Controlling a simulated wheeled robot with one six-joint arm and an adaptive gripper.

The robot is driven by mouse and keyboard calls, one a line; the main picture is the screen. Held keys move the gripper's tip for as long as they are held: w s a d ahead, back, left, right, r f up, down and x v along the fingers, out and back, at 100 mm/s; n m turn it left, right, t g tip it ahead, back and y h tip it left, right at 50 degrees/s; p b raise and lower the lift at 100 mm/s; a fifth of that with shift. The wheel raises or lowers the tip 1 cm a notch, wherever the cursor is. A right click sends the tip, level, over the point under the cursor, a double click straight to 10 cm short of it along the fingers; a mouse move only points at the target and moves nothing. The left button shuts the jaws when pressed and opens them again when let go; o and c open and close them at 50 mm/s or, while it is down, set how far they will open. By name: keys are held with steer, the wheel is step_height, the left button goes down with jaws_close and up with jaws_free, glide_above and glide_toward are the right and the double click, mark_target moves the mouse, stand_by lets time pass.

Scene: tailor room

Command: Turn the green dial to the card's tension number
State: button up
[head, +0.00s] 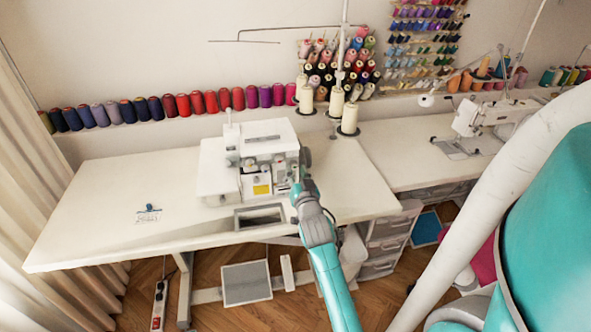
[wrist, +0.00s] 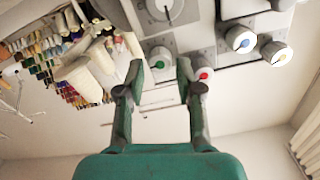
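The white serger (head: 262,150) stands on the white table. In the wrist view, which is upside down, its face carries a green-marked dial (wrist: 160,60), a red-marked dial (wrist: 202,76), a blue-marked dial (wrist: 240,38) and a yellow-marked dial (wrist: 277,52). My gripper (wrist: 160,68) is open, and the green dial shows between its two fingertips; I cannot tell whether they touch it. In the head view my gripper (head: 297,180) is at the machine's right front, covering part of it. A small card (head: 148,217) with a blue piece on it lies on the table's left; its print is too small to read.
The white table (head: 110,190) is mostly clear left of the machine. Cream thread cones (head: 349,118) stand behind it on the right. A row of coloured spools (head: 170,106) lines the wall. A second sewing machine (head: 485,118) stands at the right.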

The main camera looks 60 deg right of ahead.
steer(key=shift+x, duration=0.8)
jaws_close()
steer(key=shift+n, duration=2.9)
jaws_free()
